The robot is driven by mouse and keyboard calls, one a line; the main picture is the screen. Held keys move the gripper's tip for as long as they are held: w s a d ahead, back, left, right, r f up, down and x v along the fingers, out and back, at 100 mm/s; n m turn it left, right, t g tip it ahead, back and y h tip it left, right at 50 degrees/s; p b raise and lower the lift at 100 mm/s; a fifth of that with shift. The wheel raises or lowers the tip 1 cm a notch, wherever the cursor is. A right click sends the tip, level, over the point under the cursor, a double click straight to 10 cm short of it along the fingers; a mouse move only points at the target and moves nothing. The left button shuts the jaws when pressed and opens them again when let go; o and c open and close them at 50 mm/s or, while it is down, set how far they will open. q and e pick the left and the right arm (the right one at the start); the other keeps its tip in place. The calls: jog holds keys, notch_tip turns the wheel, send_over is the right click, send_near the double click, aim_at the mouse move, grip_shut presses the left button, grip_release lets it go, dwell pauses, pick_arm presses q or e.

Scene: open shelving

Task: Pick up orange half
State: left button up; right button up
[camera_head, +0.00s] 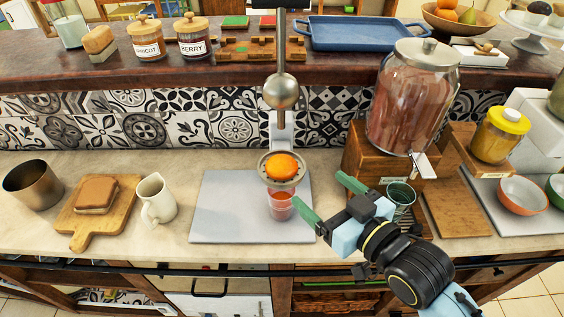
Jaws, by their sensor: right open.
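The orange half (281,166) sits in the round metal cup of a juicer (282,92), under the juicer's ball-shaped press. A glass (280,206) with reddish-orange liquid stands below the cup on a light grey board (222,208). My right gripper (327,197) comes in from the lower right. Its two green fingers are spread apart with nothing between them. The fingers point toward the juicer and are to the right of the orange half, apart from it. My left gripper is not in view.
A large glass dispenser (408,100) on a wooden stand is to the right, with a green-tinted glass (400,196) below it. A white pitcher (155,199), cutting board (85,226) and metal cup (33,186) stand left. A raised shelf (230,74) runs behind.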

aim_at(284, 163)
jog(key=shift+f+x, duration=0.15)
jog(key=shift+x, duration=1.9)
jog(key=shift+f+x, duration=0.15)
jog(key=shift+x, duration=1.9)
jog(key=shift+f+x, duration=0.15)
jog(key=shift+x, duration=1.9)
jog(key=shift+s+a, duration=0.15)
jog(key=shift+s, duration=0.05)
